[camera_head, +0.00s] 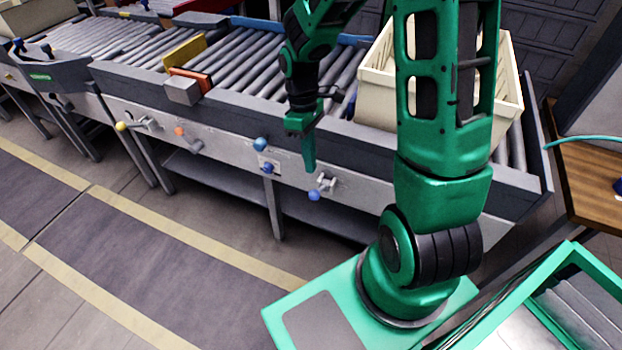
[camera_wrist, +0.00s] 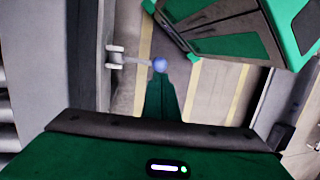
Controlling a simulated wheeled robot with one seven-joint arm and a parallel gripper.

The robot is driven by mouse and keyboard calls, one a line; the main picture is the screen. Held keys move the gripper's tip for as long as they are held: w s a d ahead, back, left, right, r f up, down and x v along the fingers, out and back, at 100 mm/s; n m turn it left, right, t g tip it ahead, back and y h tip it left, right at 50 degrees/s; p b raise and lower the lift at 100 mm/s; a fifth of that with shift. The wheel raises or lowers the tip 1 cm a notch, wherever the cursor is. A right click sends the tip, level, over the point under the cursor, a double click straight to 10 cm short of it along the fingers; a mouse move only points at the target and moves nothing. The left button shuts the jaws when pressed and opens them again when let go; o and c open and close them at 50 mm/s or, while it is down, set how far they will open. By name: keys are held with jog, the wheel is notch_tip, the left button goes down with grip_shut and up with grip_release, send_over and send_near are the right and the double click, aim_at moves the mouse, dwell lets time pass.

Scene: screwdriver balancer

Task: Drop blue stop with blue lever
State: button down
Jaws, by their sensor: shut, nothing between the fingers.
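The blue lever has a blue ball knob (camera_head: 314,195) on a short arm from a light bracket (camera_head: 327,182) on the conveyor's front side. In the wrist view the blue knob (camera_wrist: 160,65) shows just beyond my fingertips, with its rod running left to the bracket (camera_wrist: 115,56). My gripper (camera_head: 309,167) points down in front of the conveyor side, shut and empty, a little above and left of the knob in the head view. It also shows in the wrist view (camera_wrist: 160,85). Whether it touches the knob cannot be told. A blue sliver (camera_head: 350,107) beside the crate may be the blue stop, mostly hidden.
A cream crate (camera_head: 376,84) stands on the roller conveyor (camera_head: 110,38), partly behind my arm. Orange (camera_head: 206,82) and yellow (camera_head: 185,52) stops stand on the left. Other blue knobs (camera_head: 260,144) and a yellow knob (camera_head: 121,126) line the side. The floor in front is clear.

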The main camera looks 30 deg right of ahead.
aim_at(314, 190)
jog(key=shift+x, duration=3.15)
jog(key=shift+f, duration=0.15)
